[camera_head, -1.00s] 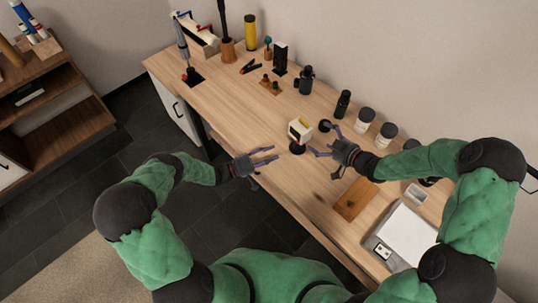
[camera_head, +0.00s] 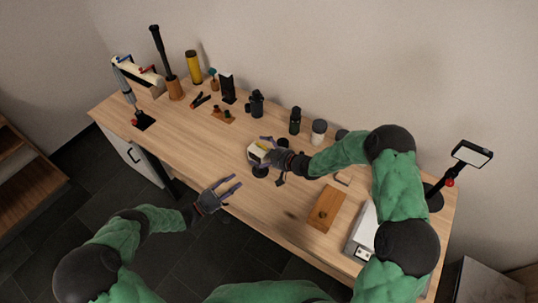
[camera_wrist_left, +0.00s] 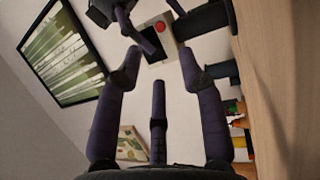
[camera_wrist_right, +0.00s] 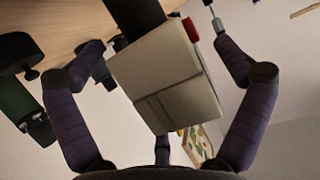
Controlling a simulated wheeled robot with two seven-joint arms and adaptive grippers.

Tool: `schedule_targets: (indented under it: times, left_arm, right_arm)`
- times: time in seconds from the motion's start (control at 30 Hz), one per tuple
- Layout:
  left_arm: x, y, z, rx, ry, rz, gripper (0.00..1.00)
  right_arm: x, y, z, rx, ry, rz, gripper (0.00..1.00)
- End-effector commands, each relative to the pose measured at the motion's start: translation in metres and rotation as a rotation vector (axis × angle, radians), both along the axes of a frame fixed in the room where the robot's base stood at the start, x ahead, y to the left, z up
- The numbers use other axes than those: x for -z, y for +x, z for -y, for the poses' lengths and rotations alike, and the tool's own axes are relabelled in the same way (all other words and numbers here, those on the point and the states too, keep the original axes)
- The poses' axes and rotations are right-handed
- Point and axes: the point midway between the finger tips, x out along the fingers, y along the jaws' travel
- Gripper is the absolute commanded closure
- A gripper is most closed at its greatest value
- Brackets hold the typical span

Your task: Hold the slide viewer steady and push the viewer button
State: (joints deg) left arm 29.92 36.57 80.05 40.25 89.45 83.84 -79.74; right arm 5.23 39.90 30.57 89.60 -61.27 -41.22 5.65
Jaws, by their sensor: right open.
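The slide viewer (camera_head: 254,155) is a cream box on a black stand near the front edge of the table. In the right wrist view the viewer (camera_wrist_right: 165,85) fills the space between my right gripper's fingers, and its red button (camera_wrist_right: 190,29) shows on one side. My right gripper (camera_head: 267,149) is open around the viewer; the fingers look apart from its sides. My left gripper (camera_head: 232,187) is open and empty by the front edge, to the lower left of the viewer. In the left wrist view the red button (camera_wrist_left: 160,27) shows beyond its fingers, and my right gripper partly covers the viewer.
A wooden block (camera_head: 327,208) and a grey-white device (camera_head: 361,240) lie to the right. A black bottle (camera_head: 295,121), a jar (camera_head: 319,131) and binoculars (camera_head: 256,103) stand behind. A yellow cylinder (camera_head: 194,67) stands at back left. The table left of the viewer is mostly clear.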

Motion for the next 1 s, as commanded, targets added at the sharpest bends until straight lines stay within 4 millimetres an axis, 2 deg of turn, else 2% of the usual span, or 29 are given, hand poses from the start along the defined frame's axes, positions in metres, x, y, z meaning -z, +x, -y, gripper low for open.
schedule_targets:
  times: [0.4,0.63,0.7,0.83,0.87,1.0]
  left_arm:
    - [0.0,0.0,0.0,0.0,0.0,0.0,0.61]
    - [0.0,0.0,0.0,0.0,0.0,0.0,0.61]
    - [0.0,0.0,0.0,0.0,0.0,0.0,0.61]
    - [0.0,0.0,0.0,0.0,0.0,0.0,0.97]
    - [0.0,0.0,0.0,0.0,0.0,0.0,1.0]
    - [0.0,0.0,0.0,0.0,0.0,0.0,1.0]
  right_arm:
    - [0.0024,0.0042,-0.0049,0.0,0.0,0.0,0.0]
    - [0.0024,0.0041,-0.0047,0.0,0.0,0.0,0.65]
    - [0.0025,0.004,-0.0048,0.0,0.0,0.0,0.66]
    - [0.0025,0.0041,-0.0047,0.0,0.0,0.0,0.66]
    - [0.0025,0.004,-0.0048,0.0,0.0,0.0,0.66]
    - [0.0025,0.004,-0.0046,0.0,0.0,0.0,0.66]
